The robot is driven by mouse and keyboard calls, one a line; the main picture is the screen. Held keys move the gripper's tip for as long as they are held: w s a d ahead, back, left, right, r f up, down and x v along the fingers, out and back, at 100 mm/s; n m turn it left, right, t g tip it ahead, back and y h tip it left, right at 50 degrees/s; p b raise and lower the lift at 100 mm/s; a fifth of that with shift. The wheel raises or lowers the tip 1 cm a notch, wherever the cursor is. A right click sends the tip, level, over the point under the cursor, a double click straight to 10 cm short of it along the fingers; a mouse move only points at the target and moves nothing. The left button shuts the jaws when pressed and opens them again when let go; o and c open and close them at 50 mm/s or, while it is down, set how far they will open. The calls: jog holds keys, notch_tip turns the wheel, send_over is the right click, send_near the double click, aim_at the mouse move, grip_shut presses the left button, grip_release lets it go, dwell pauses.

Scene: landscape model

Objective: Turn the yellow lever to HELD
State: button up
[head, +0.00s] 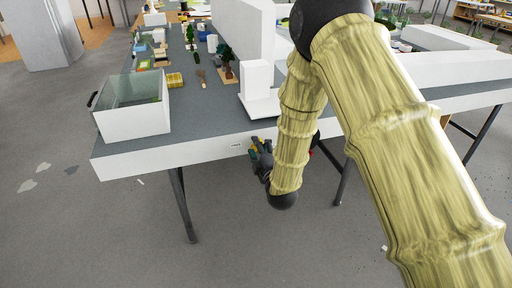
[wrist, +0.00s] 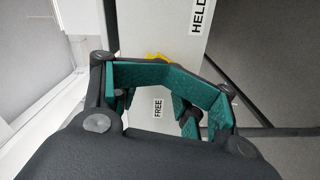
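The yellow lever (wrist: 156,57) shows only as a small piece just beyond the teal finger pads in the wrist view; the rest is hidden. Yellow also shows beside my gripper in the head view, at the table's front edge. A white plate (wrist: 180,38) behind it carries a HELD label (wrist: 201,14) at the top and a FREE label (wrist: 158,107) lower down, seen between my finger parts. My gripper (wrist: 168,75), black with teal pads, is in front of the plate, close to the lever. Whether it touches or grips the lever is unclear.
The white table edge (head: 190,153) runs beside my gripper, with table legs (head: 182,205) below. The floor in front is open.

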dwell(0.4)
jog(key=shift+n, duration=0.9)
jog(key=shift+f+b, duration=0.1)
jog(key=shift+b, duration=0.25)
jog(key=o, duration=0.6)
